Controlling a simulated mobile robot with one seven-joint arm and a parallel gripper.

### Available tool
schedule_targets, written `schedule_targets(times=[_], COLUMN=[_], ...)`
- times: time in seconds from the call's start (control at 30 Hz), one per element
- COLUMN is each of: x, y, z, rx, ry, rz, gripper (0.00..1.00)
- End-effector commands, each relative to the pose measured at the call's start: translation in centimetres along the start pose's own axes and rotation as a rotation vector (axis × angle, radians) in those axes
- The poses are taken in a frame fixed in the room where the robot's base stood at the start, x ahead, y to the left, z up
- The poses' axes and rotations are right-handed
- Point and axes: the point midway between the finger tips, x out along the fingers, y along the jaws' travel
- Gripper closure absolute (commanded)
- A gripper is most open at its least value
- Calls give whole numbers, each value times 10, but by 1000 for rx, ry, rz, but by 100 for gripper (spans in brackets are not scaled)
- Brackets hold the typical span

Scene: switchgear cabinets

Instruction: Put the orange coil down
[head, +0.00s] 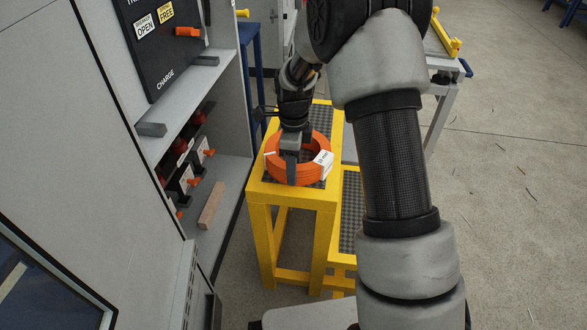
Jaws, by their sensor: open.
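The orange coil (305,174) lies flat on the top of a yellow step stand (268,191) with a dark tread surface. It has a white label on its right side. My gripper (290,170) is open and points down at the coil's left part. One finger shows in front of the coil's near left rim. The other finger is hidden, and I cannot tell if either touches the coil.
An open switchgear cabinet (225,170) stands close on the left, with a shelf edge and orange-handled parts inside. A lower yellow step (350,215) adjoins the stand on the right. A grey table (445,75) stands behind. The floor at right (520,200) is mostly clear.

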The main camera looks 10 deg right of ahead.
Motion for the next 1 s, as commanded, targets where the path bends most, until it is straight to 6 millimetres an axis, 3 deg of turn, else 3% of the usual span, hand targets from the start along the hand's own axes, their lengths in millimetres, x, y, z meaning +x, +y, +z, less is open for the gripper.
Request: schedule_targets(times=[0.4, 0.7, 0.77, 0.87, 1.0], x=[-89, -123, -138, -177, -233], y=[0, 3, 9, 29, 74], z=[1, -2, -6, -19, -46], rx=[-1, -38, -101, -287, -648], ry=[-2, -7, -14, -28, -20], rz=[-4, -13, -31, -84, -188], gripper=[57, 57, 57, 57, 57])
